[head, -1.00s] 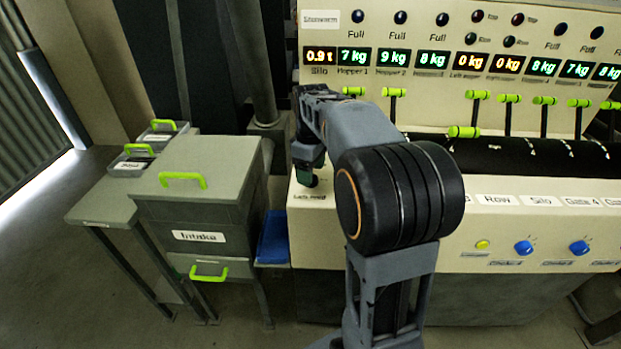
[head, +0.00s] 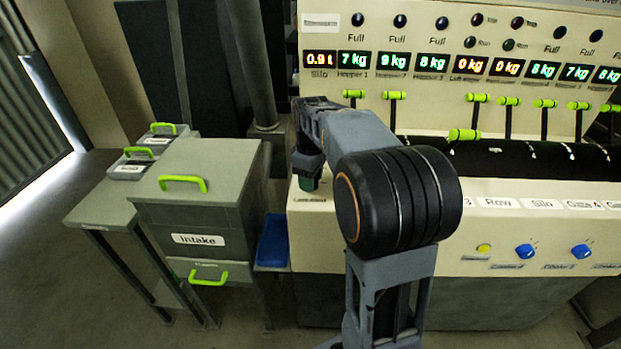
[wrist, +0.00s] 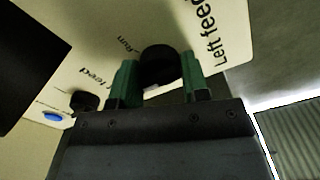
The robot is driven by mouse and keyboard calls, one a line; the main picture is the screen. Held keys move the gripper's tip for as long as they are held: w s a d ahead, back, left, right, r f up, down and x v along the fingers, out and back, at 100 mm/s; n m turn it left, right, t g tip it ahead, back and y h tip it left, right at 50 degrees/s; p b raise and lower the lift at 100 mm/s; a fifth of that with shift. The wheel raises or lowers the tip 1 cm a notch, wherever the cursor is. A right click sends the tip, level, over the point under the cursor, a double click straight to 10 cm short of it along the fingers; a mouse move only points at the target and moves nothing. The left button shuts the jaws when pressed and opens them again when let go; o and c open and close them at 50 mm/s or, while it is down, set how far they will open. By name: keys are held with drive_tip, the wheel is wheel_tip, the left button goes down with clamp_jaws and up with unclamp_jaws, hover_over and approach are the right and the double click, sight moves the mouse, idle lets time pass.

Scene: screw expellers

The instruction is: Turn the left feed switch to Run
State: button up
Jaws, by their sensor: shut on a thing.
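The left feed switch is a round black knob (wrist: 160,66) on the cream panel, beside the printed words "Left feed" and "Run" in the wrist view. My gripper (wrist: 155,82) has its two green fingers on either side of the knob and is shut on it. Which mark the knob points to cannot be told. In the head view my gripper (head: 307,183) is at the left end of the cream console, just above the small label there; my own arm and wrist hide the knob.
Another black knob (wrist: 85,101) and a blue button (wrist: 52,117) are further along the panel. The grey Intake box (head: 200,215) and a blue bin (head: 273,243) stand left of the console. Green-handled levers (head: 478,98) rise behind the dark tube (head: 530,158).

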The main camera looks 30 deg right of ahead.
drive_tip(key=shift+c, duration=0.8)
drive_tip(key=shift+m+p, duration=0.3)
drive_tip(key=m+p, duration=0.2)
drive_tip(key=m, duration=0.2)
drive_tip(key=shift+r, duration=0.15)
drive_tip(key=m+p, duration=0.1)
drive_tip(key=m, duration=0.2)
drive_tip(key=shift+p, duration=0.35)
drive_tip(key=shift+m+p, duration=0.65)
drive_tip(key=shift+m, duration=1.45)
drive_tip(key=o, duration=0.9)
